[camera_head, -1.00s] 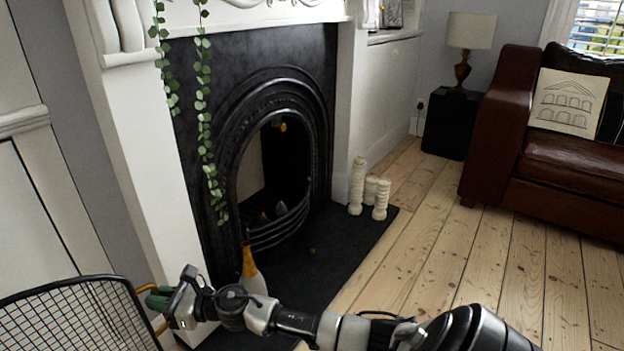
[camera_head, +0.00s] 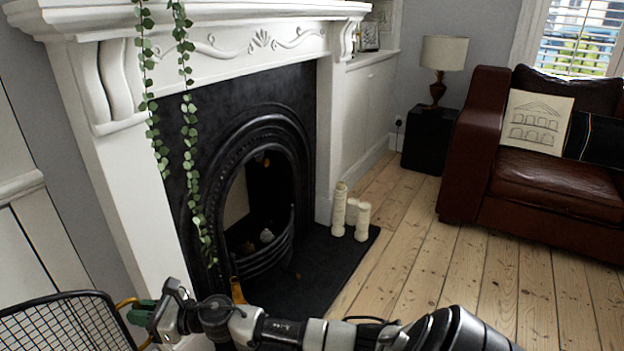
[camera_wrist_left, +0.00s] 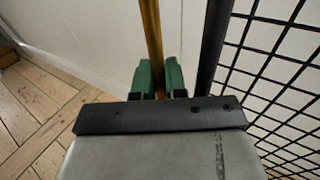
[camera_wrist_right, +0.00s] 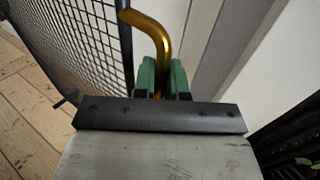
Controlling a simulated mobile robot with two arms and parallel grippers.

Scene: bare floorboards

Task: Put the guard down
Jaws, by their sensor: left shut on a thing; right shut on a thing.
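The guard (camera_head: 66,328) is a black wire mesh screen with a dark frame and brass side handles. It shows at the lower left of the head view, partly cut off by the picture's edge. My right gripper (camera_head: 143,312) is shut on its right brass handle; the curved handle (camera_wrist_right: 158,38) runs between the green fingertips (camera_wrist_right: 161,76) in the right wrist view. My left gripper (camera_wrist_left: 158,76) is shut on the other brass handle (camera_wrist_left: 151,35), with the mesh to its right; it is out of the head view. The guard's bottom edge is hidden in the head view.
The fireplace (camera_head: 262,190) has a black hearth (camera_head: 318,262) in front. White candles (camera_head: 350,212) stand on its far end. A bottle-like object with an orange neck (camera_head: 237,290) is partly behind my right arm. Bare floorboards (camera_head: 420,255) lie open towards the sofa (camera_head: 550,180).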

